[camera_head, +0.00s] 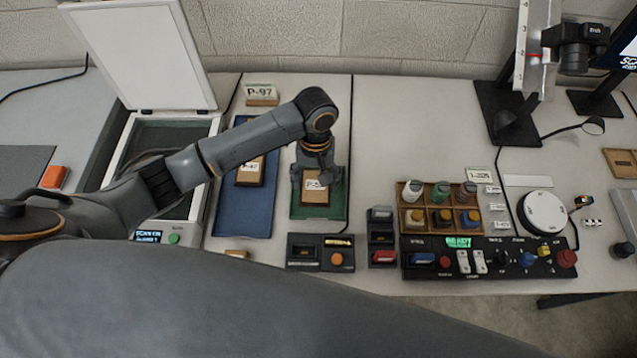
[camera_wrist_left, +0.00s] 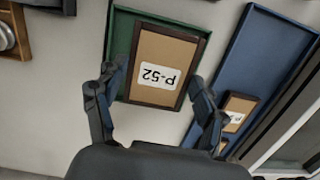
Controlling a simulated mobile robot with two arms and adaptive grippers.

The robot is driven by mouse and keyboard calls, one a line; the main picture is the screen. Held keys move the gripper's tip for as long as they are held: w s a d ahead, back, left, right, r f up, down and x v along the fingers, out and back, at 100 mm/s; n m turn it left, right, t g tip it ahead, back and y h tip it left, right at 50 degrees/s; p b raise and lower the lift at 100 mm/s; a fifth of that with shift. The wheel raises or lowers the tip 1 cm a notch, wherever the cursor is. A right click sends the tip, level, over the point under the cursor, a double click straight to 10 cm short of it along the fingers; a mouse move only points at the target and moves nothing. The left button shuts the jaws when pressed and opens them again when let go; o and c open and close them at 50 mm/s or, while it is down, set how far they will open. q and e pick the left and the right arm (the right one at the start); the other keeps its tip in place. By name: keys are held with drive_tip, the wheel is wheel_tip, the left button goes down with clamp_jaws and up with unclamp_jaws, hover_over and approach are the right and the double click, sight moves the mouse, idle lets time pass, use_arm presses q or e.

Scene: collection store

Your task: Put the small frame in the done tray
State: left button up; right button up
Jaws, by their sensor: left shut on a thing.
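A small dark-edged frame with a brown face and a white label reading P-52 (camera_wrist_left: 158,76) is between the fingers of my left gripper (camera_head: 318,178), which is shut on it. The frame (camera_head: 315,190) is over the green tray (camera_head: 318,211); I cannot tell whether it touches the tray floor. In the left wrist view the gripper (camera_wrist_left: 150,92) has one finger on each side of the frame, and the green tray (camera_wrist_left: 122,22) shows beyond it. The blue tray (camera_head: 228,215) holds another labelled frame (camera_head: 250,172). My right gripper is not in view.
An open scanner (camera_head: 170,132) stands left of the blue tray. A P-97 sign (camera_head: 261,92) stands behind the trays. A switch box (camera_head: 320,252) is in front of the green tray. A sectioned box of bottles (camera_head: 438,207) is to the right. The back middle table is clear.

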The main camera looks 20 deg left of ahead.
sight(318, 186)
use_arm(q)
drive_tip(key=shift+w+d+f, duration=0.1)
drive_tip(key=shift+w+f, duration=0.65)
drive_tip(key=shift+f, duration=0.15)
wheel_tip(318, 186, down, 3)
drive_tip(key=shift+w+f, duration=0.1)
drive_tip(key=shift+f, duration=0.2)
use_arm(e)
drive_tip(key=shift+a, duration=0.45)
use_arm(q)
drive_tip(key=o, duration=1.5)
drive_tip(key=shift+o, duration=0.2)
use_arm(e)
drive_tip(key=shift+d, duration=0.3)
